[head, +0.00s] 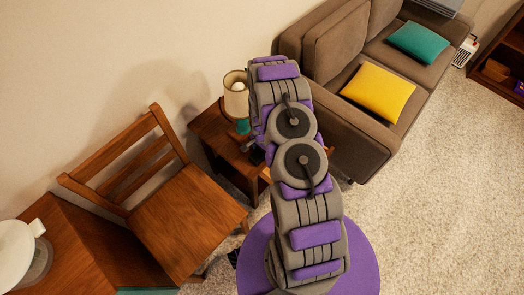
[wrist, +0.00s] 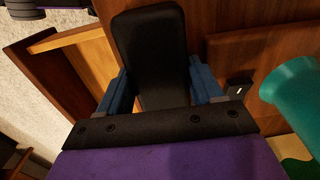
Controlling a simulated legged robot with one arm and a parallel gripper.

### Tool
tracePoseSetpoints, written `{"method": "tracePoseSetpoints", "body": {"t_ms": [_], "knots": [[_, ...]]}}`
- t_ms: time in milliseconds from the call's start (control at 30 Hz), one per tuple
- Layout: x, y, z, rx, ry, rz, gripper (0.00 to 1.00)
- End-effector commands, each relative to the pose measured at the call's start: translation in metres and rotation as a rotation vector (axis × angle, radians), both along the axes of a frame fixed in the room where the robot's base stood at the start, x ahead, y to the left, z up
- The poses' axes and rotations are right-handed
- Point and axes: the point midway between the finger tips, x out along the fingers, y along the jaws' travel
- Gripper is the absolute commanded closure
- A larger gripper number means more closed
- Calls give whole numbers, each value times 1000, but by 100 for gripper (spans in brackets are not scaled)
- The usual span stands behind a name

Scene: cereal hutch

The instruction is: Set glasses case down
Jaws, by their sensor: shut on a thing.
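The glasses case (wrist: 148,45) is black with rounded corners and shows in the middle of the wrist view. My gripper (wrist: 160,88) has its blue fingers on both sides of the case and is shut on it. The case is over or against a brown wooden surface (wrist: 250,55); I cannot tell whether it touches. In the head view my arm reaches to the wooden side table (head: 212,128), and the arm hides most of the gripper and case.
A lamp (head: 236,97) with a teal base (wrist: 290,88) stands close to the right of my gripper in the wrist view. A small dark item (wrist: 238,87) lies near it. A wooden chair (head: 185,215) and a brown sofa (head: 345,125) flank the side table.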

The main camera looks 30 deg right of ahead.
Motion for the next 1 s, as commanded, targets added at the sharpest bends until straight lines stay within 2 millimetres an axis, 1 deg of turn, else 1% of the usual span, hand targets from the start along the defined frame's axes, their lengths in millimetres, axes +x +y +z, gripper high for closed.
{"method": "tracePoseSetpoints", "body": {"t_ms": [133, 167, 267, 567, 667, 767, 867, 1000], "knots": [[0, 0, 0, 0, 0, 0, 66], [0, 0, 0, 0, 0, 0, 32], [0, 0, 0, 0, 0, 0, 24], [0, 0, 1, 0, 0, 0, 24], [1, 0, 7, -1, -1, 0, 24], [1, 0, 18, -1, -3, 0, 24], [1, 0, 34, -1, -3, -1, 24], [0, 0, 61, 0, 0, -1, 24]]}}
